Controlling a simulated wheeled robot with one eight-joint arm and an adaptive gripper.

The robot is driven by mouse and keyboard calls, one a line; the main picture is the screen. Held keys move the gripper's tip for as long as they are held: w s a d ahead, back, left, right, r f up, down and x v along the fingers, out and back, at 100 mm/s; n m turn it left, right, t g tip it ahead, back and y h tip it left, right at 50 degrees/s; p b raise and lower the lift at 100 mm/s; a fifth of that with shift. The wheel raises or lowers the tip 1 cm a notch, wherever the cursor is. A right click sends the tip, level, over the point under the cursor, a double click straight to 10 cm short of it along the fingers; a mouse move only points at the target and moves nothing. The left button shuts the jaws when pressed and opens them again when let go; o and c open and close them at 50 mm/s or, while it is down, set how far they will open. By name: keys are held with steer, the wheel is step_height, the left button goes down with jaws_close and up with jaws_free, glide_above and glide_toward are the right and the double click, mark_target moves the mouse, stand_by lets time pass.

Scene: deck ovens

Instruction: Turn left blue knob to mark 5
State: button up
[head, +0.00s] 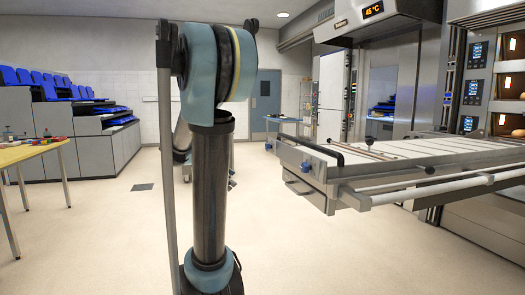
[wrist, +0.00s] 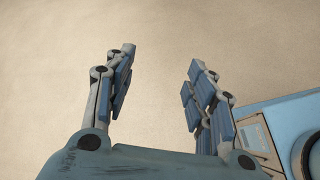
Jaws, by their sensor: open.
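The deck ovens (head: 477,88) stand at the far right with small lit control panels and glowing windows.
A loading table (head: 405,150) with a projecting rail extends from the right toward the middle. A yellow-topped table (head: 28,150) with small items stands at the left. Grey tiers with blue seats (head: 60,120) are behind it. The pale floor between is free.

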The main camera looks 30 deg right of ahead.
steer(key=w+d+r+n+g+h, duration=0.25)
steer(key=w+d+r, duration=0.25)
steer(key=w, duration=0.3)
steer(key=n+g+h, duration=0.1)
steer(key=n+h, duration=0.3)
glide_toward(266, 147)
steer(key=shift+h, duration=0.25)
steer(key=x, duration=0.9)
steer(key=shift+w+d+f, duration=0.15)
steer(key=shift+w+f, duration=0.05)
steer(key=shift+f, duration=0.1)
steer(key=c, duration=1.1)
